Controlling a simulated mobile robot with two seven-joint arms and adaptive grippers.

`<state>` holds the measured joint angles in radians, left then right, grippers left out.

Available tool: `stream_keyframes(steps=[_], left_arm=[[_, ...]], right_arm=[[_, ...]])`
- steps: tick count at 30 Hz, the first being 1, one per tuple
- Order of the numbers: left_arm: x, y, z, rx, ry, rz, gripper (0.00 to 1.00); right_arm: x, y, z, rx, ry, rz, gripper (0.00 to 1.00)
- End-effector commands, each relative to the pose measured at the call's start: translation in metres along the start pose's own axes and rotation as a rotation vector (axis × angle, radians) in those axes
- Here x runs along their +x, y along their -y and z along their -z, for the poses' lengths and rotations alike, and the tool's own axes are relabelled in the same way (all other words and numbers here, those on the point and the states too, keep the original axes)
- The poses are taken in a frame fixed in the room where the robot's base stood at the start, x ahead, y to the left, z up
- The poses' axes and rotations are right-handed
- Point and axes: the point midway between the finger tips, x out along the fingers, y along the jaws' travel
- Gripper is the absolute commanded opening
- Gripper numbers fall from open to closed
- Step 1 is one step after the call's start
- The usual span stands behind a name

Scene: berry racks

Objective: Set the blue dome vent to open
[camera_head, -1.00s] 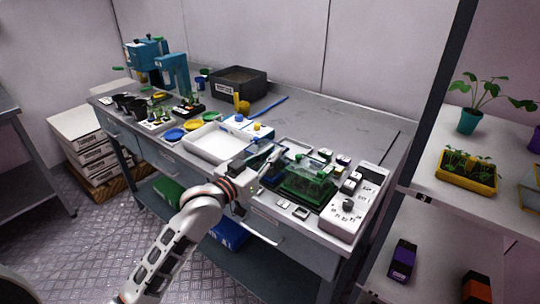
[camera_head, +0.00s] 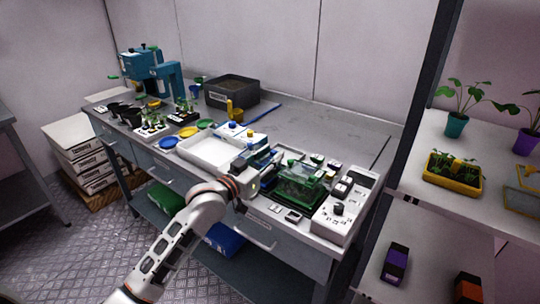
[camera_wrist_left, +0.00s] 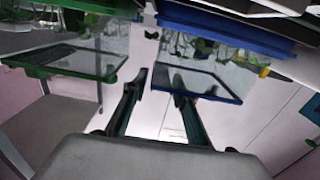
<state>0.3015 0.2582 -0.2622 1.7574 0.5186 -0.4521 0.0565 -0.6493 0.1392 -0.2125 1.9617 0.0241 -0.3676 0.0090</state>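The blue dome (camera_head: 262,158) stands on the bench beside the green dome (camera_head: 298,184), partly hidden by my left gripper. My left gripper (camera_head: 253,178) is close in front of it. In the left wrist view, where the scene looks upside down, the blue dome's blue rim (camera_wrist_left: 215,28) is at the top right. A clear blue-framed panel (camera_wrist_left: 200,83) shows near it, and I cannot tell whether the vent is open. The green dome's rim (camera_wrist_left: 75,70) is on the left. My right gripper is out of view.
A white tray (camera_head: 207,154) stands left of the blue dome. A pale control box (camera_head: 345,212) and small labelled pieces lie around the green dome. A dark bin (camera_head: 231,92) stands at the back. The right rear of the bench (camera_head: 350,140) is clear.

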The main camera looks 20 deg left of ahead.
Motion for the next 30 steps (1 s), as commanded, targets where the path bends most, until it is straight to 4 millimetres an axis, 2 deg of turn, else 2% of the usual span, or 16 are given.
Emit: stream_keyframes(steps=[5,8,15,21,25,30], left_arm=[[-0.006,0.000,0.000,0.000,0.000,0.000,0.28],[-0.019,0.000,-0.001,0.000,0.000,0.000,0.28],[-0.068,0.000,-0.001,0.002,0.002,0.000,0.28],[-0.102,0.000,-0.001,0.001,0.002,0.000,0.28],[-0.115,0.000,-0.001,0.001,0.001,0.000,0.28],[-0.120,0.000,0.000,0.000,0.000,0.000,0.28]], right_arm=[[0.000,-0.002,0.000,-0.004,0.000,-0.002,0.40],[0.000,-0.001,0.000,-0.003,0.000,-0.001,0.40],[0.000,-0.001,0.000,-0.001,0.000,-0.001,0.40],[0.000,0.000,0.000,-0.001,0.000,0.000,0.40],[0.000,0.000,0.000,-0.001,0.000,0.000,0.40],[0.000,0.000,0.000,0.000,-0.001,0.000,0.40]])
